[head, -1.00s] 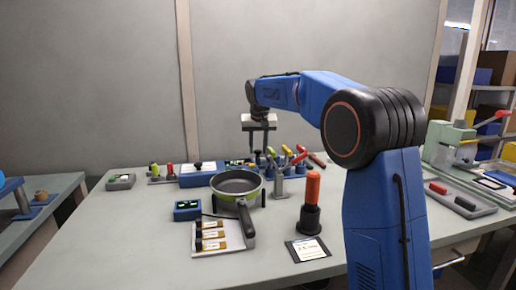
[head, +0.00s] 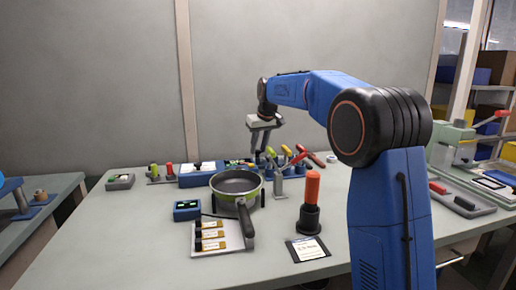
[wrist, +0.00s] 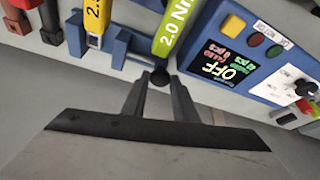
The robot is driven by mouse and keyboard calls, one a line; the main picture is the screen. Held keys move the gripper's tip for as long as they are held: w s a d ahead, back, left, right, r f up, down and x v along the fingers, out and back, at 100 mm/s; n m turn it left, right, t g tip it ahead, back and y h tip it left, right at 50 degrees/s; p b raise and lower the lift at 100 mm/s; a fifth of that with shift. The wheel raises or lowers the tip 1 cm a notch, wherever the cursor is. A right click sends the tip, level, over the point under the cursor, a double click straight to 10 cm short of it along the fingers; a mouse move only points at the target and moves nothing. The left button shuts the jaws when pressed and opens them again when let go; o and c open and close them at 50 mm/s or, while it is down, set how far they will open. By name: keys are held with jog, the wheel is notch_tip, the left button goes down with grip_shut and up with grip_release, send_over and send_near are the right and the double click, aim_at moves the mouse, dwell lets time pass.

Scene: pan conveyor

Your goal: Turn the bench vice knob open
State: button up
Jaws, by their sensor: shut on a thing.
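I cannot clearly make out which thing is the bench vice.
A yellow handle (wrist: 96,20) stands left of the green one. A blue control box with a display (wrist: 232,65) is close on the right. A pan (head: 236,183), a red-handled tool (head: 312,190) and a grey stand (head: 279,188) are nearer.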

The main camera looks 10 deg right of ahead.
jog(key=shift+d+n+y, duration=0.1)
jog(key=shift+n+y, duration=0.2)
jog(key=shift+n, duration=0.5)
jog(key=o, duration=1.1)
jog(key=shift+c, duration=0.2)
jog(key=v, duration=1.7)
jog(key=shift+r, duration=0.25)
jog(key=shift+d, duration=0.1)
